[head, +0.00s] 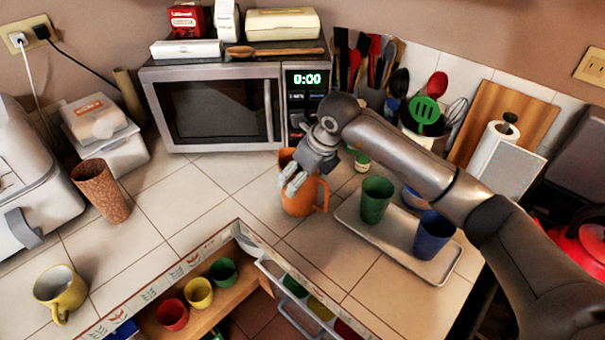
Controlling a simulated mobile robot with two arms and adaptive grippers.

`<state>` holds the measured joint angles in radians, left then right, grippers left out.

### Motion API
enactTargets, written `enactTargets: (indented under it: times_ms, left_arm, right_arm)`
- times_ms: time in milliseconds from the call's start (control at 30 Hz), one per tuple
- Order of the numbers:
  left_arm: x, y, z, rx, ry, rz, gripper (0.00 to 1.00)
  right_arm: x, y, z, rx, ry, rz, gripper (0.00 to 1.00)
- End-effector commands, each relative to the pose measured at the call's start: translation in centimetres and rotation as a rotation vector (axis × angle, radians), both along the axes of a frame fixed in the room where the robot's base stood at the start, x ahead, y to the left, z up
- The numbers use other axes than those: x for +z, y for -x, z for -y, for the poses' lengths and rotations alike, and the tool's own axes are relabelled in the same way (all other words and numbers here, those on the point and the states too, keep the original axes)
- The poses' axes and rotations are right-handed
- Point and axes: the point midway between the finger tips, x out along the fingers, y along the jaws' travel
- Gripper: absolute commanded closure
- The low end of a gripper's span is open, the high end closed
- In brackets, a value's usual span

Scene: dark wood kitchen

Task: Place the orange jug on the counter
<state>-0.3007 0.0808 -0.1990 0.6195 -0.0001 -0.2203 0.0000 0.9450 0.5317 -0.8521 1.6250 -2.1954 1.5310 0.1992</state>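The orange jug (300,204) appears upright at the counter (234,172), in front of the microwave's right side, with its handle to the right. I cannot tell for certain whether its base touches the tiles. My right gripper (291,186) is over the jug's upper left part and hides much of its rim. Its fingertips overlap the jug's front; whether they grip it is unclear. My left gripper is not in view.
A metal tray (397,249) with a green cup (376,199) and a blue cup (434,234) lies right of the jug. The microwave (222,108) stands behind. An open drawer (234,296) holds several cups in front. Tiles left of the jug are clear.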

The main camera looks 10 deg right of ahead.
Motion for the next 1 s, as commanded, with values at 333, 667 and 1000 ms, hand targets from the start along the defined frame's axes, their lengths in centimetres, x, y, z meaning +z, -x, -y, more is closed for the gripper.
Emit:
enactTargets:
  times_ms: [333, 667, 1000]
  left_arm:
    - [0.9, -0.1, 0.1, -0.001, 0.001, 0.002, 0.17]
    - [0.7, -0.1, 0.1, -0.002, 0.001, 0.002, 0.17]
    - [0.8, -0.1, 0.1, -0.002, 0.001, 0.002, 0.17]
  right_arm:
    - [-1.3, -0.1, 0.0, 0.000, 0.000, 0.002, 0.45]
    - [-1.5, 0.0, 0.0, 0.000, 0.000, 0.001, 0.00]
    - [-1.4, 0.0, 0.0, -0.001, -0.001, 0.002, 0.00]
